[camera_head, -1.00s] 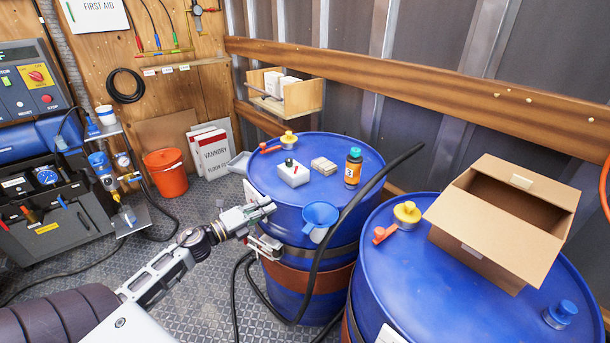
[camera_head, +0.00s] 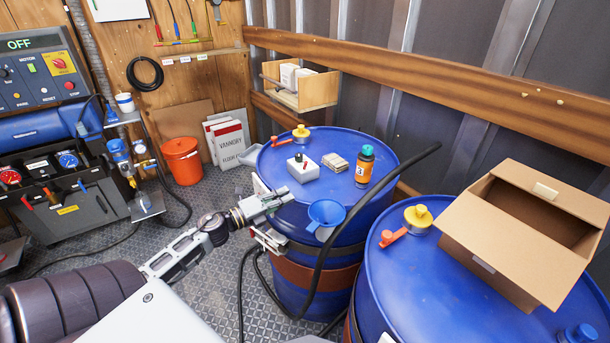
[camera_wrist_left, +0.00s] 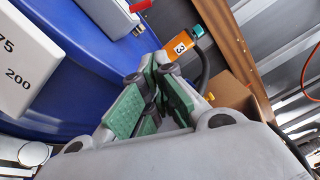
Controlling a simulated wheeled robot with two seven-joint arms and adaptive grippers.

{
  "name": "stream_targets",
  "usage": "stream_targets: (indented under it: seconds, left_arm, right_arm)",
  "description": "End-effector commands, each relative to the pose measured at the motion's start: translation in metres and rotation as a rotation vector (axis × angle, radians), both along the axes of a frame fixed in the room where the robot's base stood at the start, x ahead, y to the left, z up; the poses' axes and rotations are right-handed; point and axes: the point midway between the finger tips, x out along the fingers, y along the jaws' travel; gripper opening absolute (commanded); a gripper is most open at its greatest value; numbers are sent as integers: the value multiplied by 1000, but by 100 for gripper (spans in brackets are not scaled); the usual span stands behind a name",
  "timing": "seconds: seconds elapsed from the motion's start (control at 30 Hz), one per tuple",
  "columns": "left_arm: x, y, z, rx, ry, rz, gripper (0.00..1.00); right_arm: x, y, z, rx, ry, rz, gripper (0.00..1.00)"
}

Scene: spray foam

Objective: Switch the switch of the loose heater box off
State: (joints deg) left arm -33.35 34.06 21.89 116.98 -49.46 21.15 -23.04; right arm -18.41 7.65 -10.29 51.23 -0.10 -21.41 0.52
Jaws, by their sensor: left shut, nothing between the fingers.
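The loose heater box (camera_head: 303,168), a small light-grey box with a dark knob-like part and a bit of red on top, sits on the left blue drum (camera_head: 280,183). In the left wrist view a grey box with a red part (camera_wrist_left: 112,16) shows at the top edge, cut off by the frame. The switch position cannot be told. My left gripper (camera_head: 285,194) is shut and empty at the drum's near left rim, in front of the box and apart from it. Its green-padded fingers (camera_wrist_left: 163,68) show in the left wrist view.
An orange bottle (camera_head: 364,166), a tan stack (camera_head: 335,162) and a blue funnel (camera_head: 325,213) are on or at the drum. A black hose (camera_head: 340,235) arches past its right side. An open carton (camera_head: 515,245) stands on the right drum. A panel (camera_head: 40,75) reads OFF.

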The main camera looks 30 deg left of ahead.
Motion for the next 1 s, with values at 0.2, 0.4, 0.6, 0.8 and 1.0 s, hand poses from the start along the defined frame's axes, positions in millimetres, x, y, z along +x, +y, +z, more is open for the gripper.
stream_targets:
  seconds: [0.2, 0.4, 0.6, 0.8, 1.0]
  left_arm:
    - [10, -4, 1, 1, -1, -1, 0]
    - [25, -9, 1, 2, -1, -1, 0]
    - [39, -14, 1, 0, -1, 0, 0]
    - [52, -19, 2, 1, -1, 0, 0]
    - [65, -24, 2, 1, -1, 0, 0]
  right_arm:
    - [0, 0, 0, 0, 0, 0, 40]
    - [-1, 0, 0, 0, 0, 1, 40]
    - [-2, 0, 0, 0, 1, 1, 40]
    - [-5, -1, -1, -1, 6, 1, 40]
    - [-5, -1, -1, -1, 5, 1, 40]
